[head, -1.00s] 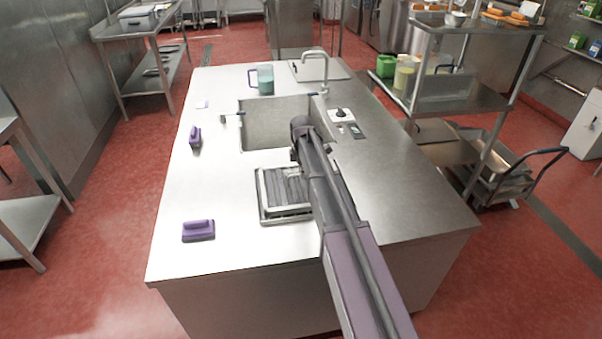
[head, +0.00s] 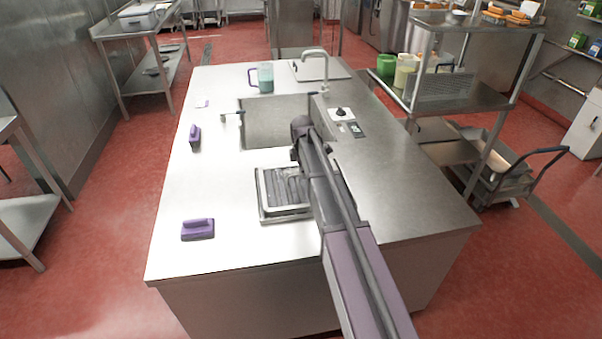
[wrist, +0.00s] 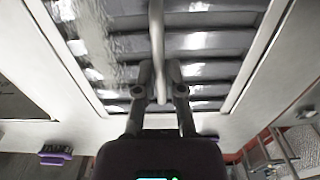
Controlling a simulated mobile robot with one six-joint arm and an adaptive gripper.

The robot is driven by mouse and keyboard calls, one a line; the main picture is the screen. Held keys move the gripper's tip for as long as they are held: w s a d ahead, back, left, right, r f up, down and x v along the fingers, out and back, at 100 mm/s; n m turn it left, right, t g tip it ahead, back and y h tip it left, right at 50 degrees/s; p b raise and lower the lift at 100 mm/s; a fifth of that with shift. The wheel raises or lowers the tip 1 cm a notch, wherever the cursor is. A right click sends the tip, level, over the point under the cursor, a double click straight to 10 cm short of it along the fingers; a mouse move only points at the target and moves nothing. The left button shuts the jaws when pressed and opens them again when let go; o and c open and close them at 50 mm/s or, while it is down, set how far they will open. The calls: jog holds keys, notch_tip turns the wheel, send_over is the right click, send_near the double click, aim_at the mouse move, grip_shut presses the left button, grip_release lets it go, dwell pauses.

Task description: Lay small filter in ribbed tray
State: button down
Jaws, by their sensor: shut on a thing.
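The ribbed tray (head: 262,205) sits on the near part of the steel counter, its right side hidden behind my arm. In the wrist view the ribbed tray (wrist: 262,55) fills the upper picture, with dark slats inside a pale rim. My gripper (wrist: 160,85) is over the tray, its two fingers shut on a thin pale piece, taken as the small filter (wrist: 157,40), which shows as a narrow upright strip between the fingertips. Whether the strip touches the slats cannot be told.
A sink basin (head: 270,125) lies behind the tray, with a jug (head: 265,78) and tap (head: 322,75) beyond.

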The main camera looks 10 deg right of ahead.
jog(key=shift+f+b, duration=0.3)
jog(key=c, duration=0.7)
grip_release()
jog(key=shift+o, duration=0.4)
jog(key=o, duration=0.5)
jog(key=shift+c, duration=0.2)
jog(key=shift+r, duration=0.15)
jog(key=shift+r+p, duration=3.45)
jog(key=shift+p, duration=0.1)
